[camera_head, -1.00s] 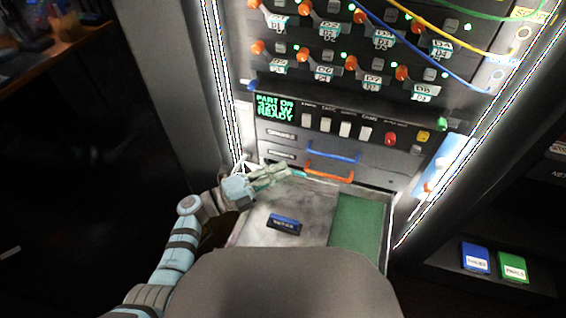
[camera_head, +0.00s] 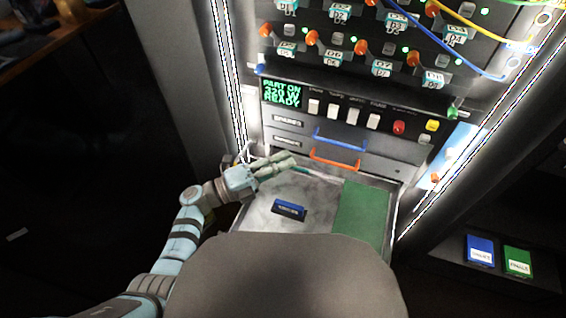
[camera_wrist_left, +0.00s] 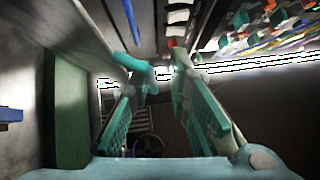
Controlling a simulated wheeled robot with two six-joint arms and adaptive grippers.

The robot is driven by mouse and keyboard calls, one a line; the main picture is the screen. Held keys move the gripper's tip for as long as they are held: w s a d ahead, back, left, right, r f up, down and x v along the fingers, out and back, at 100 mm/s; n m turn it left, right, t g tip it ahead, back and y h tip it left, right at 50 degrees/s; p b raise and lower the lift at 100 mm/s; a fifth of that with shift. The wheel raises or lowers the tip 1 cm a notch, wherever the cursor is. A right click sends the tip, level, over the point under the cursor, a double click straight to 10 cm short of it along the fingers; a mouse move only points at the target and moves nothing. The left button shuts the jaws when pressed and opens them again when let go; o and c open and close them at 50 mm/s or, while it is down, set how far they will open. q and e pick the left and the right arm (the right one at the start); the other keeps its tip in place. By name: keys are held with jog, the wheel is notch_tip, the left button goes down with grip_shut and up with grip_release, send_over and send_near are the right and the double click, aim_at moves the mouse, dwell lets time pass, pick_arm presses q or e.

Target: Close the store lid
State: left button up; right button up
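No part reads clearly as the store lid. A metal tray (camera_head: 262,222) juts out at the foot of the panel, with a green section (camera_head: 362,215) on its right. A dark block with a blue top (camera_head: 289,208) lies on the tray. My left gripper (camera_head: 295,164) is over the tray's back left, below and left of the orange handle (camera_head: 335,160). In the left wrist view its fingers (camera_wrist_left: 163,78) are apart, with no object clearly held between them. The green section also shows there at left (camera_wrist_left: 66,115). My right gripper is not seen.
A blue handle (camera_head: 340,139) sits above the orange one on the drawer fronts. Above are a lit display (camera_head: 282,93), white switches and orange knobs with cables. Bright strips edge the panel.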

pick_arm(q)
jog(key=v, duration=1.1)
jog(key=shift+s+a, duration=0.15)
jog(key=shift+a, duration=0.25)
